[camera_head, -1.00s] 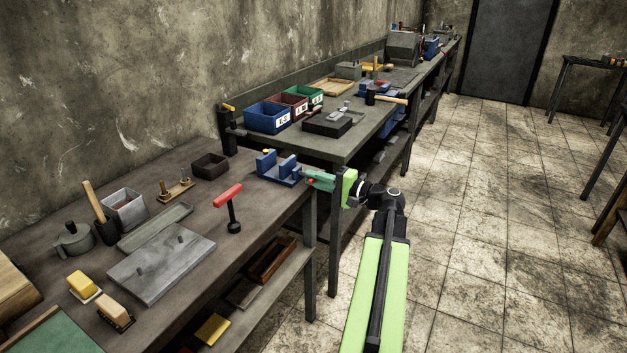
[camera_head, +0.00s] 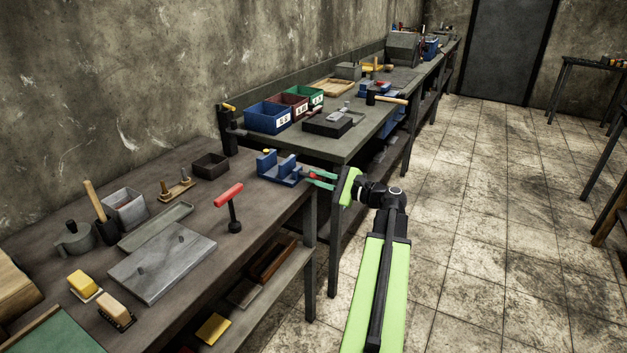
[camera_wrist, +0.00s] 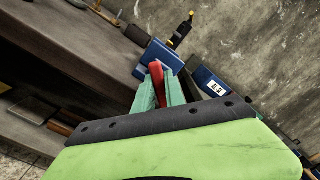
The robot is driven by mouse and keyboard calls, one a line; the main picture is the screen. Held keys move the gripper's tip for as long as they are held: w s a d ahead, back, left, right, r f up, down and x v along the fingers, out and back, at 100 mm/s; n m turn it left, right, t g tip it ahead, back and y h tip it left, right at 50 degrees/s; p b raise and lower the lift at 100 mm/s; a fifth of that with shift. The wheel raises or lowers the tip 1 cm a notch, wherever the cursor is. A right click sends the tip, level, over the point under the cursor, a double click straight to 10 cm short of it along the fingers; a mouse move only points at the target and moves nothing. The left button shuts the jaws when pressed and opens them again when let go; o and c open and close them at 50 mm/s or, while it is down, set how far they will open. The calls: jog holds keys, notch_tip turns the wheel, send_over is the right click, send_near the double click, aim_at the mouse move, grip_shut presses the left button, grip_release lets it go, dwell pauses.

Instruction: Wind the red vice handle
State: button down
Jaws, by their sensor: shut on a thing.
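The blue vice (camera_head: 279,172) sits at the right edge of the near bench, its jaws apart. Its red handle (camera_head: 312,176) shows as a small red bit at the vice's right end. My gripper (camera_head: 317,179) reaches the handle from the right, its teal fingers on either side of it. In the wrist view the red handle (camera_wrist: 157,84) lies between my two fingers, which are shut on it, with the vice (camera_wrist: 160,56) just beyond. The fingers hide part of the handle.
A red-handled black tool (camera_head: 231,207) stands on the bench left of my gripper. A dark open box (camera_head: 210,165) is behind it. Blue, red and green bins (camera_head: 268,117) stand on the farther bench. The tiled floor (camera_head: 480,220) at right is clear.

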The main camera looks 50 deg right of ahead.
jog(key=m, duration=0.4)
jog(key=shift+d+f+m, duration=0.1)
jog(key=shift+m, duration=2.7)
jog(key=c, duration=1.4)
grip_release()
jog(key=v, duration=1.7)
jog(key=shift+s, duration=0.25)
